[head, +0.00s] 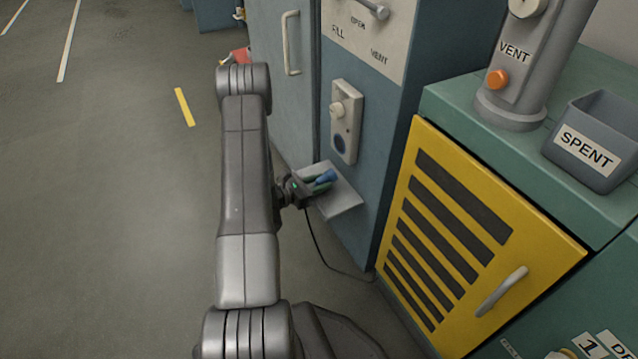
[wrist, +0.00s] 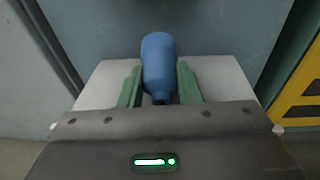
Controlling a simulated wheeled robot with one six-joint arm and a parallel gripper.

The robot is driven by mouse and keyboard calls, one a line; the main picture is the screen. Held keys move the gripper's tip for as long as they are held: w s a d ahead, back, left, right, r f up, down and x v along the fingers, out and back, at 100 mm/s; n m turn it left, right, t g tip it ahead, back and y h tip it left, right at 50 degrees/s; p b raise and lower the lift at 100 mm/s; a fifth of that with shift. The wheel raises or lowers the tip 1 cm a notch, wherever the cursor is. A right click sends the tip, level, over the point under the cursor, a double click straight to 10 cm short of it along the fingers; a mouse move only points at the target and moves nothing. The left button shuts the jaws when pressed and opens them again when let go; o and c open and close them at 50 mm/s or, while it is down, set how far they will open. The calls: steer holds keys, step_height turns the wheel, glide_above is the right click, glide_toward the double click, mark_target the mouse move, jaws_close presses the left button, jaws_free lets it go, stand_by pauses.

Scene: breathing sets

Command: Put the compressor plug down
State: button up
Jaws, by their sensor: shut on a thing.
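The compressor plug is a blue rounded piece (wrist: 158,66), held between the two green fingers of my gripper (wrist: 160,88) in the wrist view. The shelf also shows behind and beneath the fingers in the wrist view (wrist: 222,80). I cannot tell whether the plug touches the shelf. A thin black cable (head: 318,245) hangs below my gripper and runs along the floor towards the yellow door.
Above the shelf is a panel with a knob and a dark blue round socket (head: 340,144). A yellow slatted door (head: 455,235) stands to the right. A grey bin marked SPENT (head: 592,140) and a VENT column (head: 515,75) stand on the green counter. The floor at left is clear.

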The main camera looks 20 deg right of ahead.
steer(key=shift+f, duration=0.35)
steer(key=o, duration=1.1)
steer(key=shift+r, duration=0.1)
steer(key=shift+r+p, duration=0.55)
steer(key=shift+r, duration=0.1)
steer(key=p+v, duration=0.2)
steer(key=v, duration=1)
steer(key=shift+f+p, duration=0.1)
steer(key=shift+p, duration=0.25)
steer(key=b+x, duration=0.3)
steer(key=x, duration=0.9)
steer(key=shift+f+b, duration=0.6)
steer(key=shift+r, duration=0.1)
